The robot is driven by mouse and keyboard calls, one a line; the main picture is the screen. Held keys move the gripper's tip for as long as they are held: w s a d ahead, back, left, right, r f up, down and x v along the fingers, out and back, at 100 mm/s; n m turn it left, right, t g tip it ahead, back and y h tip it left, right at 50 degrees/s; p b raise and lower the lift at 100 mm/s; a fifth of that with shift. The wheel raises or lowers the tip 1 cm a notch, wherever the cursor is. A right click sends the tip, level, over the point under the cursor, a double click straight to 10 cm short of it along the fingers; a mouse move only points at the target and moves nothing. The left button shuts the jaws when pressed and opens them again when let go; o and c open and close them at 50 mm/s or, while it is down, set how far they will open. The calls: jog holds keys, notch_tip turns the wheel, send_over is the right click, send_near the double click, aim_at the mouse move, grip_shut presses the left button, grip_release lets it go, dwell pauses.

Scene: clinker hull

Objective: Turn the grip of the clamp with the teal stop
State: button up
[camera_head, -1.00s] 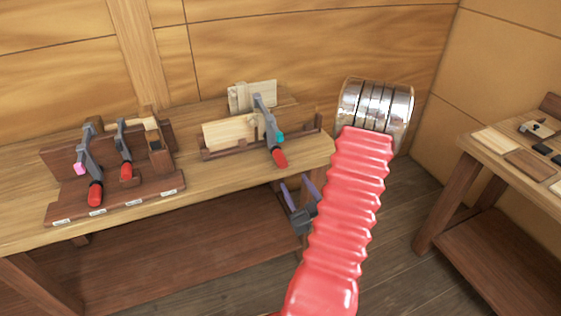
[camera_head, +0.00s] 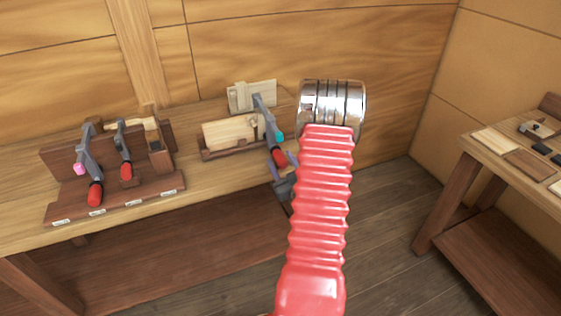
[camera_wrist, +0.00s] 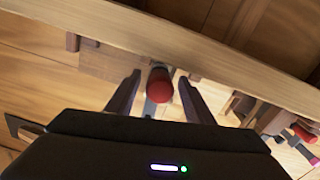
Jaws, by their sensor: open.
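The clamp with the teal stop (camera_head: 278,136) is a grey bar clamp at the right end of the bench, on pale boards. Its red grip (camera_head: 279,157) points toward me and down. In the wrist view the red grip (camera_wrist: 160,88) appears between the two purple-grey fingers of my gripper (camera_wrist: 160,77), with a gap on each side. My gripper (camera_head: 284,167) is open and partly hidden behind my red arm in the head view. Whether the fingers reach fully around the grip in depth, I cannot tell.
On the left, a wooden rack (camera_head: 115,199) holds a clamp with a pink stop (camera_head: 80,168), another red-gripped clamp (camera_head: 124,150) and a wooden mallet-like tool (camera_head: 155,140). A side table (camera_head: 480,150) with small boards stands right. Open floor lies between.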

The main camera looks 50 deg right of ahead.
jog(key=shift+w+d, duration=0.15)
jog(key=shift+w, duration=0.1)
jog(key=shift+c, duration=0.5)
jog(key=c, duration=0.9)
jog(key=shift+c, duration=0.2)
jog(key=shift+m, duration=0.4)
jog(key=m, duration=0.3)
jog(key=shift+y, duration=0.3)
jog(key=m+t, duration=0.1)
jog(key=m, duration=0.3)
jog(key=shift+y, duration=0.4)
